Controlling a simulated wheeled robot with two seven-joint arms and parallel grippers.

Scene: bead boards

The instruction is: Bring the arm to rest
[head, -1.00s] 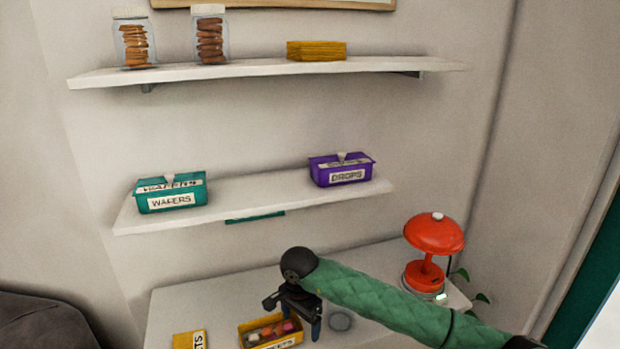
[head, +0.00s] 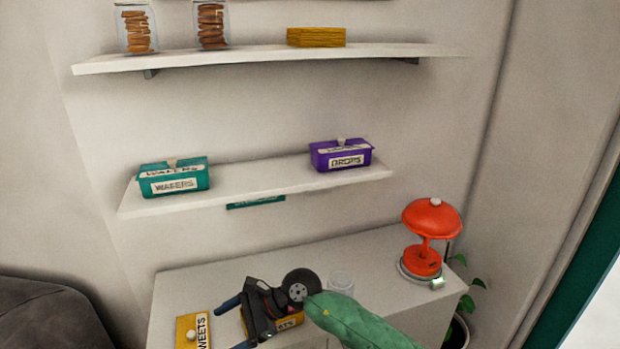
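My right arm comes in from the lower right in a green sleeve. My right gripper (head: 231,326) points left above the low cabinet top, its two blue-tipped fingers spread apart with nothing between them. It hides most of the yellow box (head: 289,322), whose front label shows only in part; its contents are hidden now. A yellow lid (head: 186,331) with a knob and a label reading "WEETS" lies left of the fingertips. My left gripper is not in view.
A red lamp (head: 431,219) stands on the right of the cabinet top (head: 200,279), and a clear glass jar (head: 340,281) stands behind my arm. The middle shelf (head: 255,180) holds a teal wafers box (head: 174,184) and a purple drops box (head: 341,160). Cookie jars (head: 136,30) stand on the top shelf.

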